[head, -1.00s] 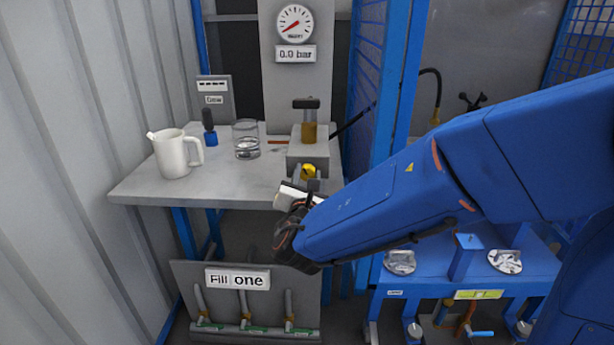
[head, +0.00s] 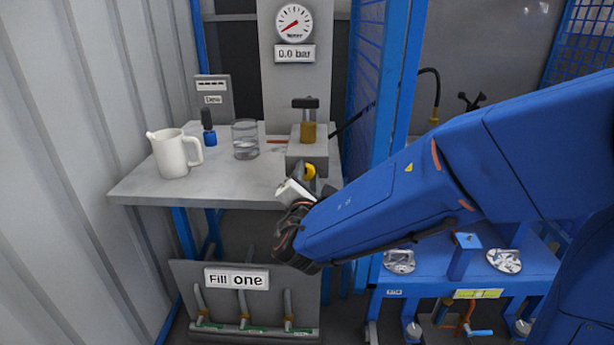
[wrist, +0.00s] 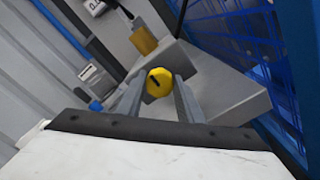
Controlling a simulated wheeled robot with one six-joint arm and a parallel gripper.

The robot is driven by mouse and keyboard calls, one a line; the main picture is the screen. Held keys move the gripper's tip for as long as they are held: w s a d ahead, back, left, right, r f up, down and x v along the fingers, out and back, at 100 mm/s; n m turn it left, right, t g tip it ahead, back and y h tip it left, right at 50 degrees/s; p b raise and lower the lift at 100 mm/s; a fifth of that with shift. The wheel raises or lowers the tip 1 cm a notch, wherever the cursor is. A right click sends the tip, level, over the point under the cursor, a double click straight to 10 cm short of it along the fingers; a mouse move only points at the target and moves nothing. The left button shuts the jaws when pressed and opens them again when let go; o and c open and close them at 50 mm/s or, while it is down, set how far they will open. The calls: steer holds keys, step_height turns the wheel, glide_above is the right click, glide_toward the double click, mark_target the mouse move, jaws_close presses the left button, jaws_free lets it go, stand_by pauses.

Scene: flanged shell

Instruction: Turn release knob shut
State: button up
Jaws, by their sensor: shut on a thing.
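The release knob (head: 309,171) is small, round and yellow, on the front of a grey block (head: 307,152) at the right end of the bench. In the wrist view the knob (wrist: 159,82) shows a dark slot mark, slanted. My gripper (head: 303,180) reaches it from the front right; in the wrist view its two fingers (wrist: 158,95) lie one on each side of the knob and are shut on it. In the head view my gripper hides part of the knob. A gauge (head: 294,23) above a "0.0 bar" label points low.
A white jug (head: 175,153), a glass of water (head: 245,139) and a blue-based black-handled item (head: 209,128) stand on the grey bench (head: 150,188). A blue mesh panel (head: 366,85) rises close on the right. The front middle of the bench is clear.

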steer(key=o, duration=1.1)
steer(key=shift+c, duration=0.2)
steer(key=shift+f, duration=0.1)
